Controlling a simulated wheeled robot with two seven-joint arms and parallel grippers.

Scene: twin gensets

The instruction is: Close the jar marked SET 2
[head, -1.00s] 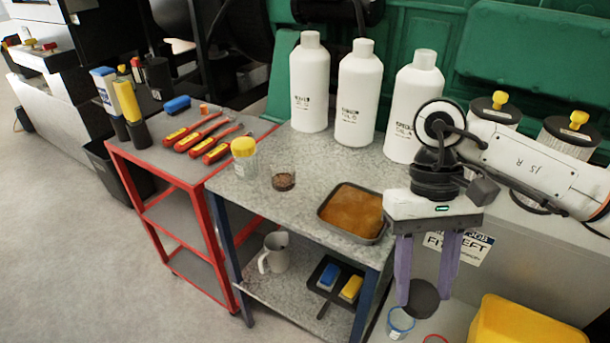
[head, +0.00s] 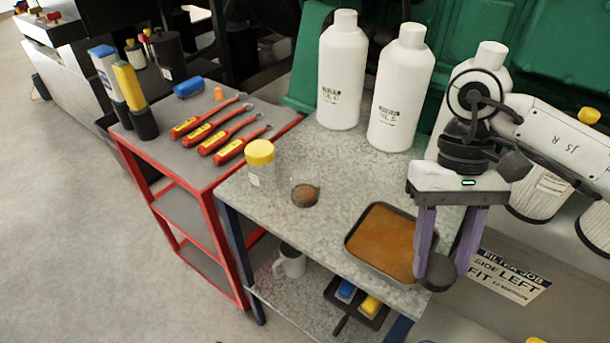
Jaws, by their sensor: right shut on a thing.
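A small clear jar (head: 305,195) with brown contents stands open on the grey table. A second clear jar (head: 254,175) with a yellow lid (head: 260,152) on it stands behind it to the left. I cannot read a SET 2 mark on either jar. My right gripper (head: 444,268) points down at the table's right edge, beside the brown tray, to the right of both jars. It is shut on a dark round disc (head: 437,273), which looks like a lid and hangs tilted between the fingertips. My left gripper is not in view.
A shallow tray of brown liquid (head: 352,243) lies between the open jar and my right gripper. White bottles (head: 343,75) stand along the back of the table. A red cart (head: 180,178) with several red-handled tools is on the left. A mug (head: 291,262) sits on the lower shelf.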

